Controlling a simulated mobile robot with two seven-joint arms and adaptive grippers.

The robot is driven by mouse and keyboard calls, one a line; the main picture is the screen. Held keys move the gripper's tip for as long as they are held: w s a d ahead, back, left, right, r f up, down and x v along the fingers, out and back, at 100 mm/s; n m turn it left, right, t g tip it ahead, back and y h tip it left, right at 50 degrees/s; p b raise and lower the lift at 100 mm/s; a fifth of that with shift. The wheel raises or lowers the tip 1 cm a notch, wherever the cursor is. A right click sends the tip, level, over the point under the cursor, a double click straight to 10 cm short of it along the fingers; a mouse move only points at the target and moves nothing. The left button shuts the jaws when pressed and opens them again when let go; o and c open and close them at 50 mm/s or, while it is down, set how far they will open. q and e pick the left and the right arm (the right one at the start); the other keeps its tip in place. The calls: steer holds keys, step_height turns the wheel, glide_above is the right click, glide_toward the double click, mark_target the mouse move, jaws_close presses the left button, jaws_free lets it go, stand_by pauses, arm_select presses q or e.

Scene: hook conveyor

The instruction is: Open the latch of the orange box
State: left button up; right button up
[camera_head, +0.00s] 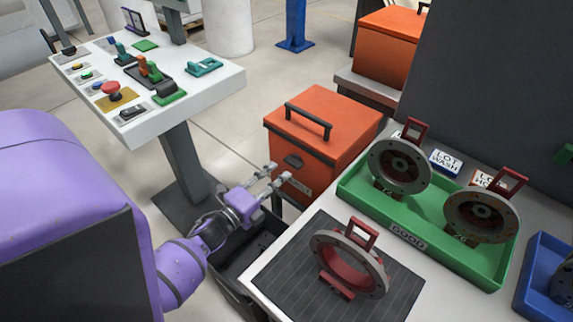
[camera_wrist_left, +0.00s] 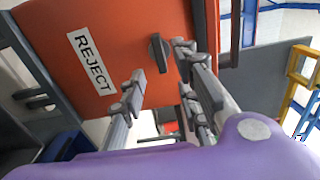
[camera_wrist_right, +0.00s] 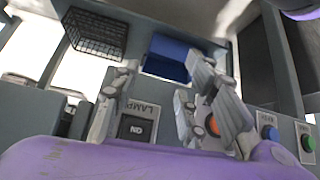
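The orange box (camera_head: 318,128) has a black handle on its lid and a dark latch (camera_head: 293,161) on its front. In the left wrist view, the box front (camera_wrist_left: 95,25) bears a REJECT label, and the dark latch (camera_wrist_left: 158,53) stands out from it. My left gripper (camera_head: 277,174) is open in front of the box. Its fingertips (camera_wrist_left: 160,66) are on either side of the latch in the left wrist view; I cannot tell whether they touch it. My right gripper (camera_wrist_right: 163,75) is open and empty in the right wrist view and does not show in the head view.
A second orange box (camera_head: 388,45) stands behind. A white control panel (camera_head: 205,93) is at the left. At the right, a table holds a dark mat (camera_head: 285,275) with a red part (camera_head: 350,265) and a green tray (camera_head: 465,260) with two more. A dark bin (camera_head: 235,260) stands below my left gripper.

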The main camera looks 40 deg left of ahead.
arm_select(q)
steer(key=s, duration=0.5)
steer(key=shift+s+a, duration=0.15)
steer(key=shift+s, duration=0.1)
stand_by(0.3)
